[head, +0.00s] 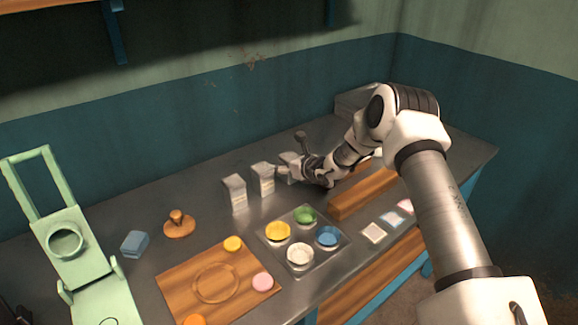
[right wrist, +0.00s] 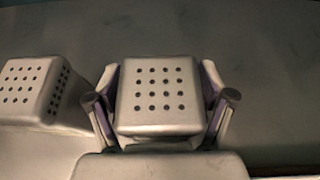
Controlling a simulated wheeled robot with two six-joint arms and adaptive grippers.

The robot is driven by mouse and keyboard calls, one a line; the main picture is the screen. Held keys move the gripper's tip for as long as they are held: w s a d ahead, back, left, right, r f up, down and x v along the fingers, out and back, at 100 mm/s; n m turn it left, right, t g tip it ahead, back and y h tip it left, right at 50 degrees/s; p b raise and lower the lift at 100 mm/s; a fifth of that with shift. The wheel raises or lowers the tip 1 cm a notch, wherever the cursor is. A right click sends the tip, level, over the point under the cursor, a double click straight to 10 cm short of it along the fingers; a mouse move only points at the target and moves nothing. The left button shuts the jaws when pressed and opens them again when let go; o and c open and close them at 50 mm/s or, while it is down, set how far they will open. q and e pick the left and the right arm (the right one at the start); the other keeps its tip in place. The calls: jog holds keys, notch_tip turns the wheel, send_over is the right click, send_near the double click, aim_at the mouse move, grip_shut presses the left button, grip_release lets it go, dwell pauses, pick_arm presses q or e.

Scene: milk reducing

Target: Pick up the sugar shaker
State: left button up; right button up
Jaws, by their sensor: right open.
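Three pale box-shaped shakers with labels stand in a row on the grey counter; the labels are too small to read, so I cannot tell which holds sugar. They are the left shaker (head: 235,193), the middle shaker (head: 263,179) and the right shaker (head: 289,162). My right gripper (head: 287,172) is at the right shaker. In the right wrist view, a shaker with a perforated top (right wrist: 161,96) stands between the open fingers of this gripper (right wrist: 160,100), with slight gaps at the sides. Another perforated shaker (right wrist: 30,88) is to its left. My left gripper is not in view.
A tray (head: 330,257) with several coloured bowls stands in front of the shakers. A wooden board (head: 178,283), a wooden stamp (head: 179,224), a blue block (head: 135,243) and a green press (head: 72,262) are on the left. A long wooden block (head: 362,195) lies right of the tray.

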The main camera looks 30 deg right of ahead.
jog(key=shift+s, duration=0.1)
jog(key=shift+c, duration=0.3)
jog(key=shift+r, duration=0.1)
jog(key=c, duration=1.2)
jog(key=shift+o, duration=0.2)
